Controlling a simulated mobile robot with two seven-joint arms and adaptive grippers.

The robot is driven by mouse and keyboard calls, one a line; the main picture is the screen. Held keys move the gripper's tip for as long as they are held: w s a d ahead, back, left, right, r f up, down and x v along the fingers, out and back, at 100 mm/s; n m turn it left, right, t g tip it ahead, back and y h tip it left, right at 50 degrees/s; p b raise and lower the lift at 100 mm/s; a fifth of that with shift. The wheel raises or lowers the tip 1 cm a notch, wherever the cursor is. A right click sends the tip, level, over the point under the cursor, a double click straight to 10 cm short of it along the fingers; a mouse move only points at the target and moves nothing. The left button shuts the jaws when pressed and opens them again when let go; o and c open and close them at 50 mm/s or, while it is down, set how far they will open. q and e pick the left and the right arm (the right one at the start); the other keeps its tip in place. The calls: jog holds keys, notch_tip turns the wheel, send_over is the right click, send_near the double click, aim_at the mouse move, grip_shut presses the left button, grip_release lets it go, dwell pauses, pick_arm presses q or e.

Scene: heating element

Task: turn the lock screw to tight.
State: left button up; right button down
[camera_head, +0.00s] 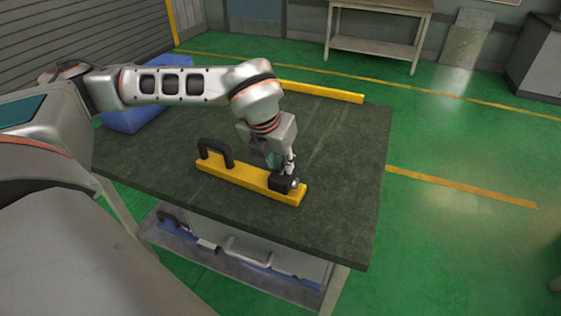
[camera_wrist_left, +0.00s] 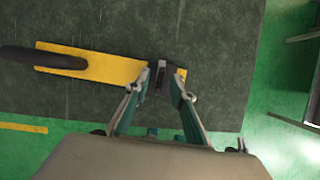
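A yellow bar (camera_head: 233,175) lies on the dark green table, with a black handle (camera_head: 214,151) at its left end. A black block (camera_head: 281,184) sits near its right end, with a small silvery round part (camera_head: 295,184), perhaps the lock screw, on its right side. My left gripper (camera_head: 287,170) points down at this block. In the left wrist view the fingertips of my left gripper (camera_wrist_left: 161,76) are apart, on either side of a dark part (camera_wrist_left: 160,72) at the bar's end. Whether they press on it is unclear. The fingers partly hide the block. My right gripper is out of view.
The table top (camera_head: 335,190) is bare around the bar, with its front edge close by. A blue box (camera_head: 135,116) stands at the table's left back. A lower shelf (camera_head: 190,245) holds several items. Another table (camera_head: 378,45) stands far behind.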

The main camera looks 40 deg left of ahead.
pick_arm(q)
grip_shut()
